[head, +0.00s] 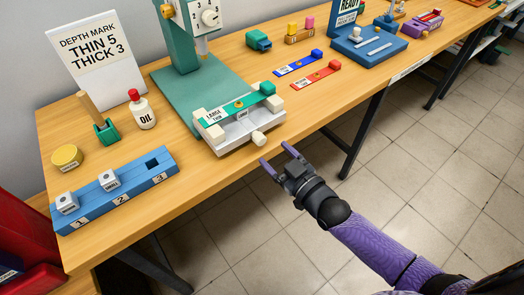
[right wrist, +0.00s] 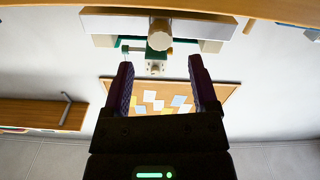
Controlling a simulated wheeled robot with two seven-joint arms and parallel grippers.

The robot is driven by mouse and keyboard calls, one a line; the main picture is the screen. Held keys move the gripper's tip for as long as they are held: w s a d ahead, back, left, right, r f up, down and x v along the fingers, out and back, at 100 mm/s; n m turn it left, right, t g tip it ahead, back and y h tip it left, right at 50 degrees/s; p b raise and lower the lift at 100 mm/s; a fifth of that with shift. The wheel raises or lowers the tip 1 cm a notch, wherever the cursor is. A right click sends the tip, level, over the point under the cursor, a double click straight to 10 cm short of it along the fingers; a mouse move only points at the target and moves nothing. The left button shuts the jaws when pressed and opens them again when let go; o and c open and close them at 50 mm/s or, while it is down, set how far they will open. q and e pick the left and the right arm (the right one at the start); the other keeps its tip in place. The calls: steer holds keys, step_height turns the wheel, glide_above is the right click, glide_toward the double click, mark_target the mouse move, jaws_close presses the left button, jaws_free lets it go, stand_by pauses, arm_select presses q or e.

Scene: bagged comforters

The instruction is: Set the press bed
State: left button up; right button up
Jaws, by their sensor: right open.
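The green press (head: 190,85) stands on the table. A dial with numbers (head: 209,17) is on its head. At its front is a pale bed (head: 225,138) with a round cream knob (head: 259,139) facing the table's front edge. A green bar (head: 250,98) and a label reading "LARGE" lie across the bed. My right gripper (head: 276,155) is open and empty just off the front edge, close to the knob but apart from it. In the right wrist view the knob (right wrist: 160,36) appears beyond the two open fingers (right wrist: 160,62). My left gripper is out of view.
A blue block (head: 140,192) holds cubes in slots 1 and 2; slot 3 is empty. A sign (head: 93,55) reads "THIN 5, THICK 3".

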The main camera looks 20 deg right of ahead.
mark_target(262, 142)
steer(key=b+x, duration=0.1)
steer(key=x, duration=0.4)
steer(key=shift+s, duration=0.1)
jaws_close()
steer(key=shift+f, duration=0.1)
stand_by(1.1)
